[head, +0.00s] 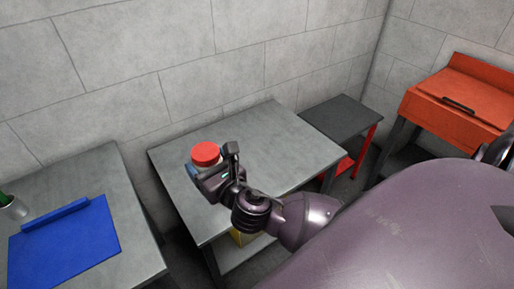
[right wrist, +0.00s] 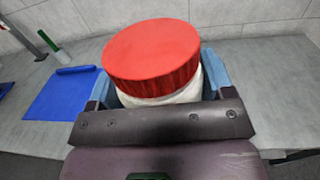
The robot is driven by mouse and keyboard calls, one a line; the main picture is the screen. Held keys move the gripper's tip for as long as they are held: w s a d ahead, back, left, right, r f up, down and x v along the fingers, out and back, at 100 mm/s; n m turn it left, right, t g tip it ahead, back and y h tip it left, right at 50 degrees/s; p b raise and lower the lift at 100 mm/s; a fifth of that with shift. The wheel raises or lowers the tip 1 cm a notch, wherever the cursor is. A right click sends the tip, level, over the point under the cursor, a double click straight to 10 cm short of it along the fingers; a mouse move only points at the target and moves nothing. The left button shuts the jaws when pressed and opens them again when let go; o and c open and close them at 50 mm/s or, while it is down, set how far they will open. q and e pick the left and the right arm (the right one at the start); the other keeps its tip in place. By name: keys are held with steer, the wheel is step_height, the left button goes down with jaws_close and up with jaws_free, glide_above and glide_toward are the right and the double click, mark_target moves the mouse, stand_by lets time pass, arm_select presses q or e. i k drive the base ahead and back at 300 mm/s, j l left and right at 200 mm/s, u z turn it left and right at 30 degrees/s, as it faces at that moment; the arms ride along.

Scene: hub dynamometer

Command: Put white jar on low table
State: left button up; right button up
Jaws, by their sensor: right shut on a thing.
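The white jar has a red lid (head: 206,153), and in the right wrist view its white body (right wrist: 178,98) shows below the lid. My right gripper (head: 207,172) is shut on the jar, with a blue finger on each side of it. The jar looks upright over the left part of a grey table (head: 270,140); I cannot tell whether its base touches the top, as the gripper hides it. A smaller, lower-looking table with a dark top (head: 343,116) and red legs stands to the right. My left gripper is not in view.
Another grey table at the left bears a blue board (head: 75,245) and a grey cup (head: 14,208) with something green. An orange cabinet (head: 455,105) stands at the far right. Both the middle table's right part and the dark top are bare. A block wall (head: 150,50) rises behind.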

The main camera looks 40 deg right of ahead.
mark_target(275, 149)
steer(key=l+z, duration=0.1)
steer(key=l, duration=0.8)
steer(key=i+l+z, duration=0.1)
steer(key=l, duration=0.75)
